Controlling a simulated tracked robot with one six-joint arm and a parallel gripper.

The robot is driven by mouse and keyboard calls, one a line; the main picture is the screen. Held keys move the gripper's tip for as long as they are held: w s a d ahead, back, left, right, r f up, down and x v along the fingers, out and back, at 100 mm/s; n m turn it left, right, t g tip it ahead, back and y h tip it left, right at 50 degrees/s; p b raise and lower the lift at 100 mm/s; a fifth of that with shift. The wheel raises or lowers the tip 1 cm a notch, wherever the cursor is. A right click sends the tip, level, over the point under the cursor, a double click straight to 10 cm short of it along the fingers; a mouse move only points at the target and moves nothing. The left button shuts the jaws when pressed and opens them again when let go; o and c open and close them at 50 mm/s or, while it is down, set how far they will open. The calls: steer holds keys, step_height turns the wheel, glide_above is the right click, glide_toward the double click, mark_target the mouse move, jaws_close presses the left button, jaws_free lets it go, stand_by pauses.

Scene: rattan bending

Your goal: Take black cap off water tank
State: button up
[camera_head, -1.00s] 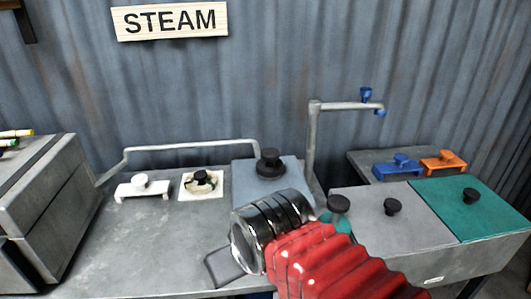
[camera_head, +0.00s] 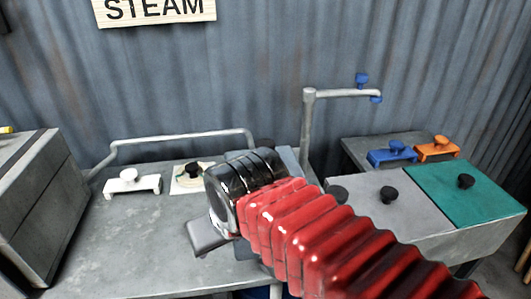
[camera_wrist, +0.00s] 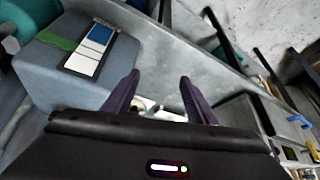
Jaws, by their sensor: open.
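The blue-grey tank (camera_head: 288,156) stands on the metal counter and is mostly hidden behind my arm in the head view. The top of its black cap (camera_head: 264,143) just shows above my wrist; the rest is hidden. In the wrist view a blue-grey box (camera_wrist: 45,78), apparently this tank, lies to the left of the fingers, with a display panel on one face. No black cap is clear in that view. My gripper (camera_wrist: 159,76) is open, its two dark fingers apart with nothing held between them.
A white handled piece (camera_head: 132,182) and a white square with a black knob (camera_head: 192,175) are on the counter (camera_head: 130,235). A pipe with a blue tap (camera_head: 361,80) rises behind my arm.

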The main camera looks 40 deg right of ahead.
steer(key=o, duration=0.6)
steer(key=w+d+r+m+g, duration=0.1)
steer(key=w+d+r+m, duration=0.2)
steer(key=r, duration=0.4)
steer(key=shift+w+d, duration=0.45)
steer(key=shift+w, duration=0.6)
steer(key=shift+o, duration=0.5)
steer(key=w+d+r+m+g, duration=0.1)
steer(key=w+d+r+m, duration=0.3)
steer(key=d+r, duration=0.1)
steer(key=shift+w+r+g+h, duration=0.15)
steer(key=shift+w+g+h, duration=0.15)
steer(key=shift+w, duration=0.1)
step_height(320, 180, up, 6)
steer(key=m+g, duration=0.3)
steer(key=m, duration=0.5)
glide_above(265, 143)
steer(key=shift+f, duration=0.3)
steer(key=shift+f, duration=4.15)
